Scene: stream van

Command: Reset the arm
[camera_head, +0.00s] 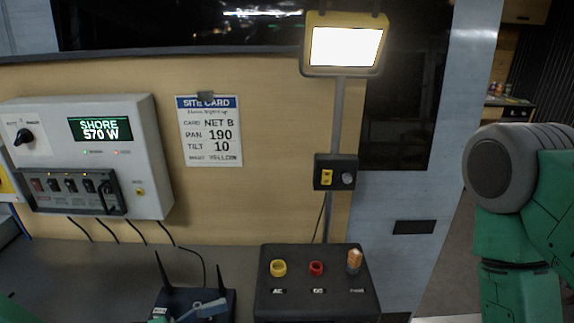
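A green and grey arm of mine (525,210) comes in at the right side, with a rounded grey joint at its top and the rest running out of the bottom of the picture. Neither of my grippers can be made out in the head view.
A control box (275,297) with yellow, red and orange knobs stands on the grey counter. Left of it is a black device with two antennas (172,300); a blue-grey piece lies over it. A power panel (140,160), site card (209,135) and lit lamp (345,47) are behind.

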